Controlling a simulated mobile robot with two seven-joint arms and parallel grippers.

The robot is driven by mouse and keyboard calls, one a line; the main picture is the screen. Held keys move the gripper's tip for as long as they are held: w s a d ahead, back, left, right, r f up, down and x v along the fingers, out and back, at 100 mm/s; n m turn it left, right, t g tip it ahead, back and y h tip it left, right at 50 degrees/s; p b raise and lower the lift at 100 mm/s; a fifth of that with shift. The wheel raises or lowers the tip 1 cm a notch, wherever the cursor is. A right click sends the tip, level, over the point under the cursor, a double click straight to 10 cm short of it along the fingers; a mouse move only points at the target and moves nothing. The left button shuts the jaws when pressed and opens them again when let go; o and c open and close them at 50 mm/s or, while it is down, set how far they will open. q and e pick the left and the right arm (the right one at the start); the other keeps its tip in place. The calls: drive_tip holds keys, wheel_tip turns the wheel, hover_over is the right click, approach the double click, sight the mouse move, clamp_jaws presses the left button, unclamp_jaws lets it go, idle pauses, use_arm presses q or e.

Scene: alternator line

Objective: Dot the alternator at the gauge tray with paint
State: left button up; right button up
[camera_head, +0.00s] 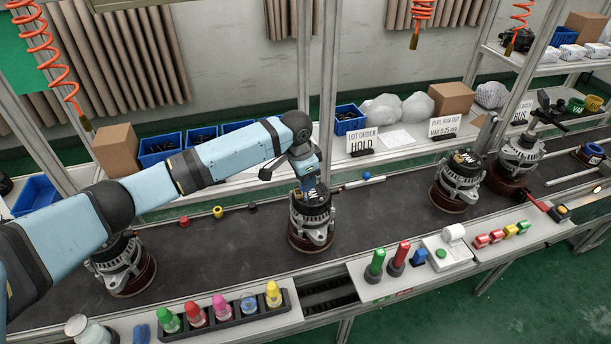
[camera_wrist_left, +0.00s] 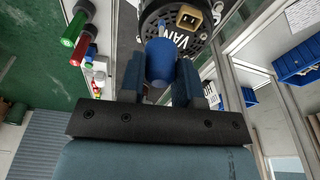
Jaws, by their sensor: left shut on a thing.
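My left gripper (camera_head: 309,184) points down just above an alternator (camera_head: 311,226) standing upright on a brown round base at the middle of the dark belt. In the left wrist view the gripper (camera_wrist_left: 160,85) is shut on a blue paint bottle (camera_wrist_left: 160,60). Its narrow tip points at the top face of the alternator (camera_wrist_left: 187,40), which is marked VAN and has a tan connector. I cannot tell whether the tip touches. I cannot tell which thing is the gauge tray. My right gripper is not in view.
Other alternators stand on the belt at the left (camera_head: 122,262) and right (camera_head: 457,180). A dark rack (camera_head: 225,319) of coloured bottles stands at the front edge. Small coloured knobs (camera_head: 217,212) lie behind the arm's side of the belt. The HOLD sign (camera_head: 362,141) stands behind.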

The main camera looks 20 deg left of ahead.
use_arm(q)
drive_tip(key=shift+r+p, duration=0.1)
drive_tip(key=shift+p, duration=0.3)
drive_tip(key=shift+f, duration=0.65)
idle(2.4)
drive_tip(key=shift+r, duration=0.1)
drive_tip(key=shift+r, duration=2.45)
